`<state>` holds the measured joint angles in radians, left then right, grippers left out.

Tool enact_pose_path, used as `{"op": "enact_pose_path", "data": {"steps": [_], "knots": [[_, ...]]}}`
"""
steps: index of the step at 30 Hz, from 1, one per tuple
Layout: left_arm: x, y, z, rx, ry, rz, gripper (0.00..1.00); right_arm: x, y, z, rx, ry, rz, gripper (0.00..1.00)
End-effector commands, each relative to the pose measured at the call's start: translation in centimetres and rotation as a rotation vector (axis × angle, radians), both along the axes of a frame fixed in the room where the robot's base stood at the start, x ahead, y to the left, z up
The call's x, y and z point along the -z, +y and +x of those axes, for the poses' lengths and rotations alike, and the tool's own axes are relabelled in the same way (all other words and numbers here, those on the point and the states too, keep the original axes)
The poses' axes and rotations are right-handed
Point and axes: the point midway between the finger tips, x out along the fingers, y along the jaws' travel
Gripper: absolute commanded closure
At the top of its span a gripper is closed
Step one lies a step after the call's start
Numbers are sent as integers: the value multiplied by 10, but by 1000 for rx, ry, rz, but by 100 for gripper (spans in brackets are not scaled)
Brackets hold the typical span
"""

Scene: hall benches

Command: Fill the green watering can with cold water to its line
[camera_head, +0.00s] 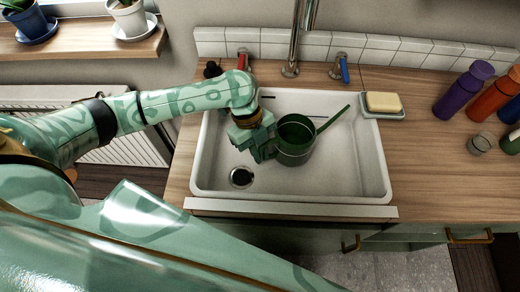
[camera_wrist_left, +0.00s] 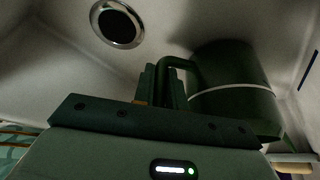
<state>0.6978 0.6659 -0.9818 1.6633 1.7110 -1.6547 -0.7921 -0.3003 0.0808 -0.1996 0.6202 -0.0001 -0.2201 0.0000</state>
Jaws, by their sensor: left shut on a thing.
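The green watering can (camera_head: 296,142) stands upright inside the white sink (camera_head: 346,172), a little right of the drain, with its spout pointing up and to the right. A pale line runs around its body, clearer in the left wrist view (camera_wrist_left: 232,92). My left gripper (camera_head: 262,146) is shut on the can's handle, on the can's left side; its fingers (camera_wrist_left: 162,84) also show in the left wrist view. The tap (camera_head: 294,50) rises behind the sink, its upper part cut off. A blue-handled valve (camera_head: 343,67) is right of it and a red-handled valve (camera_head: 242,60) left. I see no running water. My right gripper is not in view.
The drain (camera_head: 241,177) lies at the sink's front left. A soap bar (camera_head: 383,102) sits on a dish at the right rim. Purple (camera_head: 463,90) and orange (camera_head: 495,93) bottles stand on the right counter. Potted plants are on the sill at upper left.

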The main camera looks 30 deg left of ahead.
Motion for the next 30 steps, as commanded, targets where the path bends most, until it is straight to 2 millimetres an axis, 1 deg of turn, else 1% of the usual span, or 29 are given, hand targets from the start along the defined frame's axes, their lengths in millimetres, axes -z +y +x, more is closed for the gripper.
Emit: {"op": "enact_pose_path", "data": {"steps": [5, 6, 8, 9, 17, 20, 23, 26, 30], "knots": [[2, 0, 0, 0, 0, -1, 100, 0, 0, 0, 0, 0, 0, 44], [2, 0, 0, 0, 0, 0, 84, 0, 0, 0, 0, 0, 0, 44], [2, 0, 0, 0, -1, 0, 67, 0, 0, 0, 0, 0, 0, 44], [2, 0, 0, 0, 0, 0, 62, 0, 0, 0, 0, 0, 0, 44], [2, 0, 0, 0, 1, 0, 62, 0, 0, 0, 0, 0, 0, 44], [-5, 2, 1, 0, -1, 0, 62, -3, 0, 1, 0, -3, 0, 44], [-22, 8, 4, 0, -4, 3, 62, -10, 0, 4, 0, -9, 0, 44], [-47, 17, 9, -1, -7, 2, 62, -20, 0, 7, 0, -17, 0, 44], [-84, 30, 16, -1, -8, 2, 62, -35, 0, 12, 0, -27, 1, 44]]}}
